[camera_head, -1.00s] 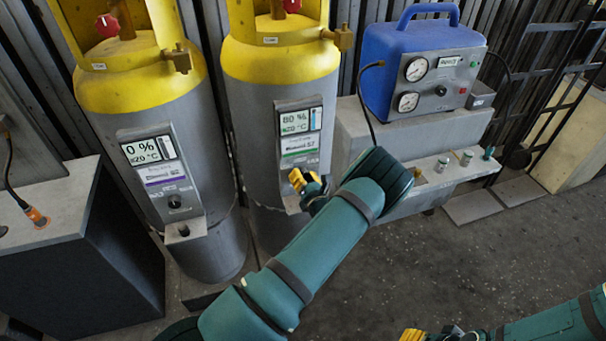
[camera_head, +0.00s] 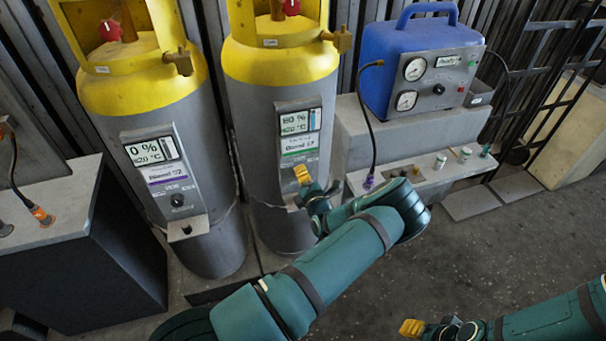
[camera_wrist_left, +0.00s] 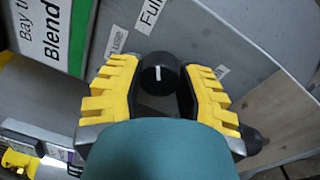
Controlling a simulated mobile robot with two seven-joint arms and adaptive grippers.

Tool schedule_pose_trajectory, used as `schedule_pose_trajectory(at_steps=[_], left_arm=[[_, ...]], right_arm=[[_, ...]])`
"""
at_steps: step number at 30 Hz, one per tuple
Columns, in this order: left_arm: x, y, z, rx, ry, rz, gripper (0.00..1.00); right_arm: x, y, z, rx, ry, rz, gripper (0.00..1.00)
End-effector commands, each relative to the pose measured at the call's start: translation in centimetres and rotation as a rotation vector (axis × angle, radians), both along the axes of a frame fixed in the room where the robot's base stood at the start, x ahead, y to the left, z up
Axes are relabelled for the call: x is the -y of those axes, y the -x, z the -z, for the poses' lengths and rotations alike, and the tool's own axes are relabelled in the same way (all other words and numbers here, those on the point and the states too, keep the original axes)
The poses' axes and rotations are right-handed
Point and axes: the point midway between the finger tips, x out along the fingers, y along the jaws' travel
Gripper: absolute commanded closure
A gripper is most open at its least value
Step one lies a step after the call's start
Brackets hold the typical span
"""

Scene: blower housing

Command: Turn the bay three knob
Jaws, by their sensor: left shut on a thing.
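The bay three knob (camera_wrist_left: 158,74) is black with a white mark, in the left wrist view between the yellow fingers. My left gripper (camera_head: 304,176) is shut on it, at the panel of the right-hand yellow-topped cylinder (camera_head: 270,120). The gripper hides the knob in the head view. The panel label (camera_wrist_left: 55,35) with a green stripe shows part of "Bay th" and "Blend" in the wrist view. The display (camera_head: 296,121) above reads 80 %. My right gripper (camera_head: 412,328) is low at the right, away from everything; its jaw opening is unclear.
Another yellow-topped cylinder (camera_head: 140,100) with its own black knob (camera_head: 177,200) stands to the left. A blue unit with gauges (camera_head: 400,45) sits on a grey ledge (camera_head: 345,130) at the right. A dark cabinet (camera_head: 110,250) stands far left. The floor at right is open.

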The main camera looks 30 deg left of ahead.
Motion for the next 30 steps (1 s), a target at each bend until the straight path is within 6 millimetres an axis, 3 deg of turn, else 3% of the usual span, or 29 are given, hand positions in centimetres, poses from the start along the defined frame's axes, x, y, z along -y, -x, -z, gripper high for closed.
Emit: schedule_pose_trajectory(at_steps=[16, 17, 19, 30], left_arm=[[0.05, -0.16, -0.14, -0.014, -0.017, 0.003, 0.99], [0.05, -0.16, -0.14, -0.014, -0.017, 0.003, 0.54], [0.04, -0.14, -0.13, -0.014, -0.016, 0.003, 0.29], [0.24, 0.10, 0.00, -0.017, -0.015, 0.002, 0.29]], right_arm=[[0.01, -0.04, -0.07, 0.001, 0.000, 0.000, 0.53], [0.01, -0.04, -0.07, 0.001, 0.000, 0.000, 0.53], [0.01, -0.04, -0.07, 0.001, 0.000, 0.000, 0.53], [0.00, -0.04, -0.07, 0.001, 0.000, 0.000, 0.53]])
